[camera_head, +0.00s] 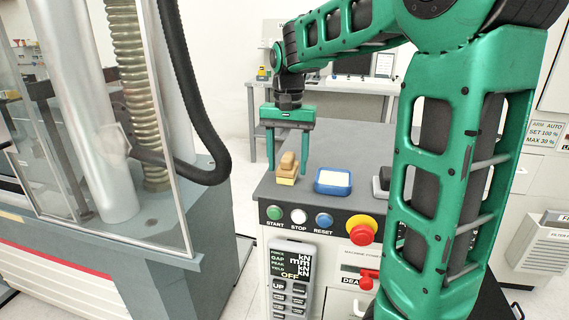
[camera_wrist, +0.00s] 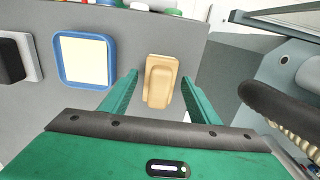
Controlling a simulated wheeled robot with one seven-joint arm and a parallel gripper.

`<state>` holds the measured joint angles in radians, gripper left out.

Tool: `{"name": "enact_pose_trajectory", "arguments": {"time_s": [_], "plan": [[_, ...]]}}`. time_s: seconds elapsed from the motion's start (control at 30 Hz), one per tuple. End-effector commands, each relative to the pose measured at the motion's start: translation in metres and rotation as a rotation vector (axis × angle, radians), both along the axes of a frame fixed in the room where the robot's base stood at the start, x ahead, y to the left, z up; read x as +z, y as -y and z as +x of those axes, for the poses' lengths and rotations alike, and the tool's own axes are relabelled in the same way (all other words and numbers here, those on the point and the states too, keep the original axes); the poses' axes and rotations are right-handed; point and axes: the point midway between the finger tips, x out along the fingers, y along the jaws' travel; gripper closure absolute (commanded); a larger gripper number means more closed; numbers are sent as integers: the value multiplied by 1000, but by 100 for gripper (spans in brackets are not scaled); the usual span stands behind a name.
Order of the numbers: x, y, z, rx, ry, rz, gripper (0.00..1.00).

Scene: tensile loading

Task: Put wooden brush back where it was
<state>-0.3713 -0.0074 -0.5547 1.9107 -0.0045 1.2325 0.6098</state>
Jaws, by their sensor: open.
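The wooden brush (camera_head: 287,168) stands on the grey top of the control cabinet (camera_head: 340,147), near its left front edge. It has a tan handle and a pale yellow base. My gripper (camera_head: 288,171) is above and around it, with one green finger on each side. In the wrist view the brush (camera_wrist: 160,80) lies between the spread fingertips of my gripper (camera_wrist: 160,86), with gaps on both sides. The fingers are open and do not appear to touch it.
A blue-rimmed tray with a white inside (camera_head: 333,182) sits right of the brush. A dark block on a light base (camera_wrist: 18,60) is beyond it. Buttons and a red emergency knob (camera_head: 361,232) are on the front panel. A testing machine with a black hose (camera_head: 196,110) stands left.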

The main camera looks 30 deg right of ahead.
Motion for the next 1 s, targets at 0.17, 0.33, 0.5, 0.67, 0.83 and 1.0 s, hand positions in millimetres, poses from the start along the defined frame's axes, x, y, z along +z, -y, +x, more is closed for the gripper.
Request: {"name": "enact_pose_trajectory", "arguments": {"time_s": [0.17, 0.33, 0.5, 0.67, 0.83, 1.0], "plan": [[22, 0, 1, 0, 5, 1, 44], [56, 0, 2, 0, 5, 1, 44], [88, 1, 3, -1, 4, 1, 44], [109, 1, 5, -1, 2, 5, 44], [119, 1, 6, -1, 1, 5, 44], [121, 1, 6, 0, 0, 6, 44]]}}
